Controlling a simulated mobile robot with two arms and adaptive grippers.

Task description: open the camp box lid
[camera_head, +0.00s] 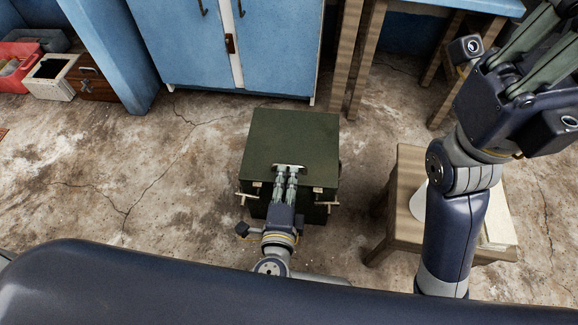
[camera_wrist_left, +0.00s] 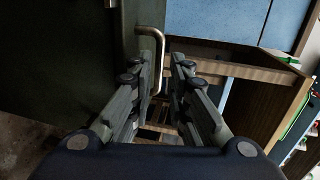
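The camp box (camera_head: 258,208) is a dark green box on the floor in the middle of the head view. Its flat lid (camera_head: 292,135) is down, with light latches or brackets near the front corners. A metal handle (camera_wrist_left: 160,60) stands out from the green surface in the left wrist view. My left gripper (camera_head: 286,171) is at the handle on the near edge of the lid. In the wrist view its fingers (camera_wrist_left: 166,65) are apart, with the handle bar between them. My right gripper (camera_head: 525,45) is raised at the upper right; its fingertips are cut off.
A wooden stool (camera_head: 408,225) stands right of the box, partly behind my right arm. A blue cabinet (camera_head: 190,50) and a wooden-legged table (camera_head: 345,60) are behind. Crates (camera_head: 50,75) sit at the far left. The cracked floor left of the box is clear.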

